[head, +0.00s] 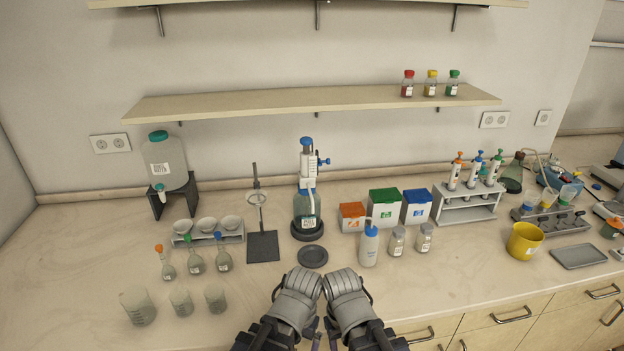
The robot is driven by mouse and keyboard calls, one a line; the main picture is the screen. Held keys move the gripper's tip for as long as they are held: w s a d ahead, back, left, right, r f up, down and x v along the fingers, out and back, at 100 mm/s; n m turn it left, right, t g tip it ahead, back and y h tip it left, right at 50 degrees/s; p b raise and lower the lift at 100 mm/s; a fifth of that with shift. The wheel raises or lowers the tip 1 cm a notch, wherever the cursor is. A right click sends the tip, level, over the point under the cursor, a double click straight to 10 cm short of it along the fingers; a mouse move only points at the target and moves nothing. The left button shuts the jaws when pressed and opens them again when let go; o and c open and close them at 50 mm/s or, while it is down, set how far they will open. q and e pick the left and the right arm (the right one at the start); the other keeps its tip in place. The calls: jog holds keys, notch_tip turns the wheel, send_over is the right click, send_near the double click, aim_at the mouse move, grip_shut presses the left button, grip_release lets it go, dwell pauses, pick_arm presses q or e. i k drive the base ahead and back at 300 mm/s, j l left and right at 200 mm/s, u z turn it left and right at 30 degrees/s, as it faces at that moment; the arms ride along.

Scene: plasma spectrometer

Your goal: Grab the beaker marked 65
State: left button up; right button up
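Three clear glass beakers stand in a row at the front left of the bench: a larger left beaker (138,306), a middle beaker (181,303) and a right beaker (215,299). Their markings are too small to read, so I cannot tell which is marked 65. My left arm and my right arm are folded close together at the bottom centre, to the right of the beakers and apart from them. The fingers of both grippers are not clear enough to show whether they are open or shut. Nothing is visibly held.
Three stoppered flasks (195,262) stand behind the beakers. A dark stand base (263,247) and a round dark plate (312,256) lie to their right. A wash bottle (368,246) and a yellow container (524,241) stand further right. The bench in front of the beakers is clear.

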aim_at(179, 298)
jog(key=i+l+u, duration=0.3)
jog(key=l, duration=0.35)
jog(key=l+u, duration=0.3)
jog(key=l, duration=0.3)
jog(key=l+u, duration=0.3)
jog(key=l, duration=0.4)
jog(key=u, duration=1.25)
